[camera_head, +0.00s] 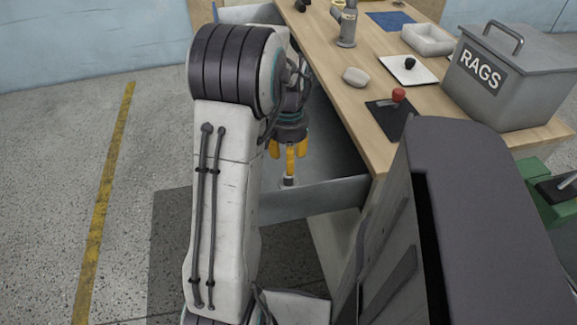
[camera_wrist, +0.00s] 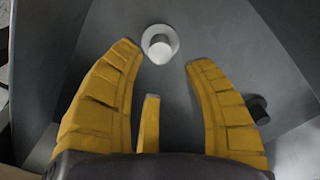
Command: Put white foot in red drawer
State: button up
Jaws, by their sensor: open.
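A small white foot (camera_wrist: 160,44), a round flange with a short stub, stands in an open grey drawer (camera_head: 320,194). In the head view the white foot (camera_head: 289,181) shows just below my fingertips. My gripper (camera_head: 288,170) points down into the drawer with its yellow fingers open and empty. In the wrist view my gripper (camera_wrist: 162,58) has the foot just beyond the fingertips, between the two long fingers. I cannot tell whether they touch it. No red drawer shows in these views.
A small black part (camera_wrist: 258,110) lies to the right of the fingers. The wooden table (camera_head: 340,100) edge is close right of my arm. On it are a grey RAGS box (camera_head: 510,80), a red-knobbed part (camera_head: 398,95) and a pale stone-like piece (camera_head: 355,76). Another grey drawer (camera_head: 250,13) is behind.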

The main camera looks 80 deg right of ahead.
notch_tip(320, 180, up, 6)
jog(key=shift+f+p, duration=0.15)
jog(key=shift+p, duration=0.3)
jog(key=shift+a, duration=0.1)
jog(key=w+a+r+n+h, duration=0.1)
jog(key=w+a+r+n, duration=0.1)
jog(key=w+a+n, duration=0.55)
jog(key=w+a+r+n, duration=0.3)
jog(key=w+a, duration=0.6)
jog(key=w, duration=0.5)
jog(key=a+f+n+t+y, duration=0.1)
jog(key=a+n, duration=1)
jog(key=a, duration=1.2)
jog(key=shift+s+a+t, duration=0.15)
jog(key=shift+s+t, duration=0.15)
jog(key=shift+t, duration=0.5)
